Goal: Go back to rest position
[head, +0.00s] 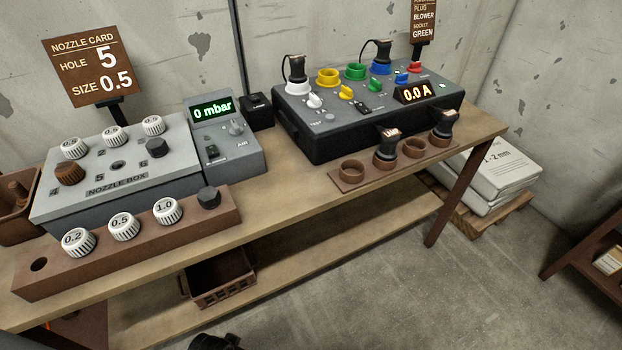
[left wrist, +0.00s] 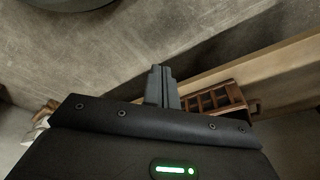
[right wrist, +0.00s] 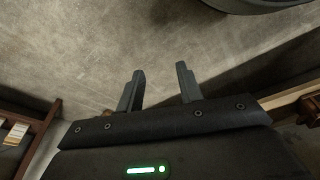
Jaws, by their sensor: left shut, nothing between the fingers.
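My left gripper (left wrist: 160,88) shows in the left wrist view with its two fingers together and nothing between them. It hangs over the grey floor, with the bench's lower shelf and a brown crate (left wrist: 215,99) to its right. My right gripper (right wrist: 160,77) shows in the right wrist view with its fingers apart and empty, also over bare floor. Neither gripper touches anything visible. In the head view neither pair of fingers can be made out; only a dark shape, too cut off to identify, shows at the bottom edge.
The wooden bench (head: 275,178) carries the nozzle box (head: 125,185), a nozzle rack (head: 140,250), a pressure unit (head: 232,150) and a socket panel (head: 345,135). A brown crate sits on the lower shelf (head: 330,245). The floor in front (head: 440,300) is clear.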

